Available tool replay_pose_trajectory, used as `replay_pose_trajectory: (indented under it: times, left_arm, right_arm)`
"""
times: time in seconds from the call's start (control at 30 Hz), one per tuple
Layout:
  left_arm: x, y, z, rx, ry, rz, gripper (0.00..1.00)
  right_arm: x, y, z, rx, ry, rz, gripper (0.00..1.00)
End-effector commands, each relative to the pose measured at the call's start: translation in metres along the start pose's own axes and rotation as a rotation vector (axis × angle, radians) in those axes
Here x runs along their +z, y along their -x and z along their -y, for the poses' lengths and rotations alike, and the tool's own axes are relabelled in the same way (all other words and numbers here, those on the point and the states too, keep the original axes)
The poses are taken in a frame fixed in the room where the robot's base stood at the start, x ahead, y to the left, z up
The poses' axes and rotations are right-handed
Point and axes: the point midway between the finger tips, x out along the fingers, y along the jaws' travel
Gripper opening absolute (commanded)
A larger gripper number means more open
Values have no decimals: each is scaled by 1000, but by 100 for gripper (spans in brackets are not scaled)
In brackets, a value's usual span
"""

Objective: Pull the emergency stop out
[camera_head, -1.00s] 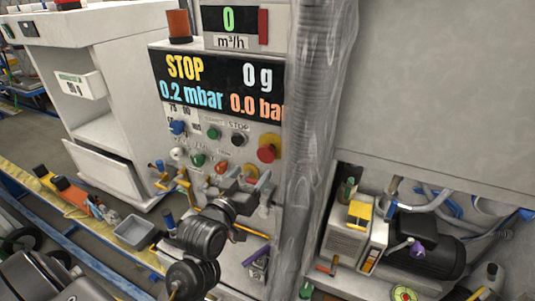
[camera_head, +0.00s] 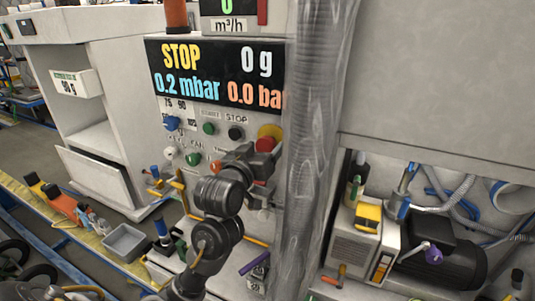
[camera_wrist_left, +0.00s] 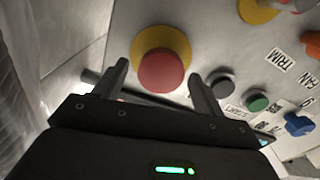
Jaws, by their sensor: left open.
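The emergency stop is a red mushroom button (camera_head: 265,144) on a yellow disc, on the right side of the control panel. In the left wrist view the red button (camera_wrist_left: 161,72) is large, between and just beyond the two fingertips. My left gripper (camera_wrist_left: 158,82) is open, one finger on each side of the button and apart from it. In the head view my left gripper (camera_head: 262,160) is just below the button, partly hidden behind its own wrist. Whether the button is pushed in cannot be told. My right gripper is not in view.
A black button (camera_head: 236,133), a green button (camera_head: 208,128) and a blue knob (camera_head: 171,123) sit left of the emergency stop. A wrapped vertical hose (camera_head: 318,130) stands close on its right. A display (camera_head: 215,73) is above.

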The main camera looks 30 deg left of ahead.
Motion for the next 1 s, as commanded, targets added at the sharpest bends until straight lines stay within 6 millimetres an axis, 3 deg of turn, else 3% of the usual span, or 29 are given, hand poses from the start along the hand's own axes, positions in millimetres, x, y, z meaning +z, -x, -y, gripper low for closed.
replay_pose_trajectory:
  times: [0.2,0.57,1.0]
  left_arm:
    - [0,-21,0,0,-1,2,70]
    - [0,-24,-1,2,2,1,69]
    - [0,-24,-1,1,2,2,11]
  right_arm:
    - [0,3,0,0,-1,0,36]
    - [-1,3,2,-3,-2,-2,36]
    - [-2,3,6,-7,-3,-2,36]
